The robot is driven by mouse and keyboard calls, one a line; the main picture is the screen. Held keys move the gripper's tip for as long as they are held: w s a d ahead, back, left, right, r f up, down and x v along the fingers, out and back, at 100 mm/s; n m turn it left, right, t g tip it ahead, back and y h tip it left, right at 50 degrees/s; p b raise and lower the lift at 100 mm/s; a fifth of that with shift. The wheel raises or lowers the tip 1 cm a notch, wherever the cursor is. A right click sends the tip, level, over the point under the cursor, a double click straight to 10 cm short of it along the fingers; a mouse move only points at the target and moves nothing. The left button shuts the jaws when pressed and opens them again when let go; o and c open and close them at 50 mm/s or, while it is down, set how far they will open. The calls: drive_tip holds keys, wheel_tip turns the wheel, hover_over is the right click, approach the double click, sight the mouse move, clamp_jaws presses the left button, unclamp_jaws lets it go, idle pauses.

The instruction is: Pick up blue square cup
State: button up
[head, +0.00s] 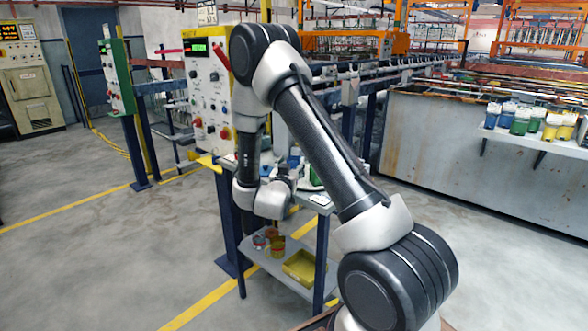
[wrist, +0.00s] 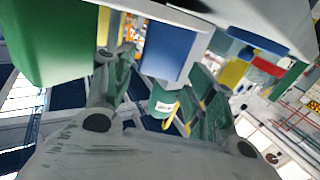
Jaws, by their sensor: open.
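The blue square cup (wrist: 168,42) shows in the upper middle of the wrist view, as a blue flat-sided block with a pale edge on its right. My gripper (wrist: 162,70) is open, with one finger left of the blue face and the other lower right of it. I cannot tell whether either finger touches it. In the head view a small blue patch (head: 293,162) shows near my wrist by the stand's top; it may be the cup. My arm hides much of that top, and my fingers are not clear there.
A large green object (wrist: 50,42) is close at the wrist view's left, and a white one (wrist: 275,15) at the upper right. In the head view a control panel (head: 208,95) stands behind the arm. A yellow bin (head: 303,266) sits on the lower shelf (head: 262,262). Open floor lies left.

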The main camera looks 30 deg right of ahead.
drive_tip(key=x, duration=0.2)
drive_tip(key=shift+w+d, duration=0.3)
drive_tip(key=c, duration=0.8)
drive_tip(key=shift+r, duration=0.1)
